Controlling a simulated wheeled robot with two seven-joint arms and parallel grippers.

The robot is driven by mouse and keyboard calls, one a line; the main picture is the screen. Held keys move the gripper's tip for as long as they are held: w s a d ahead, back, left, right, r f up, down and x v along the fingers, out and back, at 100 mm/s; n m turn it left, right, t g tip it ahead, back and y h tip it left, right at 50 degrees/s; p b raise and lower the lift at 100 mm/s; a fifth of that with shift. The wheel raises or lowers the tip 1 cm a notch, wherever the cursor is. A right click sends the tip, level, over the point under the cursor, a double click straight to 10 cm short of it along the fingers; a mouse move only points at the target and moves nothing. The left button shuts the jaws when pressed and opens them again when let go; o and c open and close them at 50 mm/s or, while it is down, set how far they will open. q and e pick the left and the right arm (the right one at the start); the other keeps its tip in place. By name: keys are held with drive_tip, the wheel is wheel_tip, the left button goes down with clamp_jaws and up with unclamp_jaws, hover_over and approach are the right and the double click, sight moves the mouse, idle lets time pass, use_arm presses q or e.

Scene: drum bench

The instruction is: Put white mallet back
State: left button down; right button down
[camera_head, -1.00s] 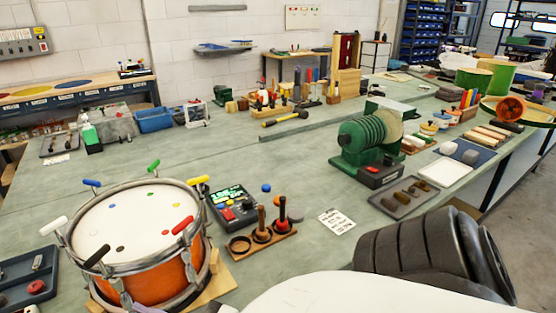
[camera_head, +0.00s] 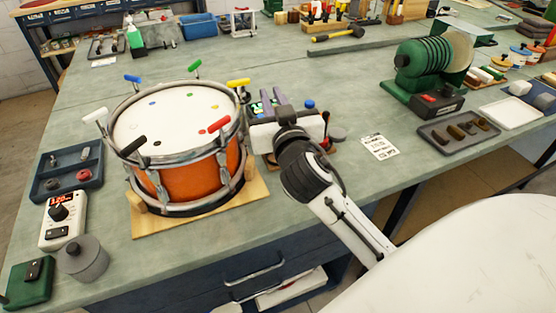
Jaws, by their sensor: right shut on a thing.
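My right gripper (camera_head: 273,98) is in the middle of the view, just right of the drum, above the front part of the bench. Its two grey fingers point away from me, near the dark box with the green display (camera_head: 256,110). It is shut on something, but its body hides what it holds. The small wooden mallet stand (camera_head: 270,161) is mostly covered by my gripper and wrist. A bit of red (camera_head: 325,144) shows at its right. I cannot make out a white mallet. My left gripper is not in view.
The orange drum (camera_head: 190,178) stands left of my right gripper, with coloured handles around its rim, including a white one (camera_head: 95,116). A printed card (camera_head: 379,147) lies to the right. A green machine (camera_head: 425,72) stands further right. The bench around the card is clear.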

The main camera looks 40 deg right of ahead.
wheel_tip(320, 180, up, 2)
drive_tip(key=w+d+m+h, duration=0.1)
drive_tip(key=w+d, duration=0.1)
drive_tip(key=w, duration=0.1)
wheel_tip(320, 180, down, 9)
drive_tip(key=b, duration=0.1)
drive_tip(key=shift+d+f+b, duration=0.2)
drive_tip(key=shift+d+b, duration=0.1)
drive_tip(key=shift+d, duration=0.05)
drive_tip(key=shift+w+f, duration=0.1)
drive_tip(key=shift+f+b, duration=0.2)
drive_tip(key=shift+b, duration=0.1)
drive_tip(key=c, duration=1.7)
unclamp_jaws()
drive_tip(key=shift+r, duration=0.15)
drive_tip(key=shift+c, duration=0.2)
